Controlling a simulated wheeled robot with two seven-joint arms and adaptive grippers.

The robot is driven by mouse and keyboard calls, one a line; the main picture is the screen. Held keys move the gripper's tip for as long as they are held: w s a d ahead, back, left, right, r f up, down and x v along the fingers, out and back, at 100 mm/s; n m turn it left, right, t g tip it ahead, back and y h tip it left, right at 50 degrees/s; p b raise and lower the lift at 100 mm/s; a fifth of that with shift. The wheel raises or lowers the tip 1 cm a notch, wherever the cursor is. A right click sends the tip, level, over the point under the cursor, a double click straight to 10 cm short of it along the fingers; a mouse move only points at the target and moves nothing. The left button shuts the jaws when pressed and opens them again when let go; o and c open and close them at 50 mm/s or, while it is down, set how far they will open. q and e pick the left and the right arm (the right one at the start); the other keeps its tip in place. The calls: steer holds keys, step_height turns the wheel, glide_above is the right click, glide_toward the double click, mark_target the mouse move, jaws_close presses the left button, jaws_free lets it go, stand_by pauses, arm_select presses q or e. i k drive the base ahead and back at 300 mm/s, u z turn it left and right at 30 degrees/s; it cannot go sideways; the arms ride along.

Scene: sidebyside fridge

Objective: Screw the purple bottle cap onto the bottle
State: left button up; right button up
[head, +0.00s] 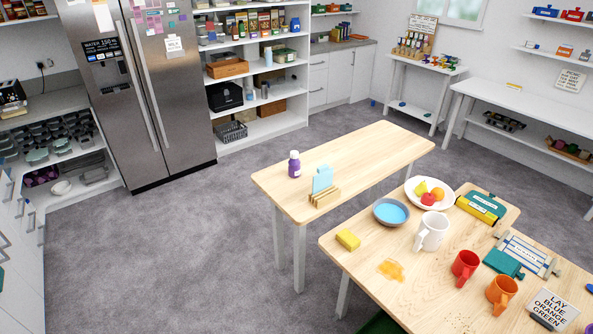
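Neither of my grippers is in view.
A light blue item in a wooden rack (323,196) stands beside the bottle. The near table holds a bowl (391,212), a fruit plate (444,187), a yellow sponge (348,240), mugs (465,267) and a sign (553,309). Open grey floor lies left of both tables.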

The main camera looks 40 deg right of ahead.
mark_target(294, 167)
steer(key=z, duration=1.05)
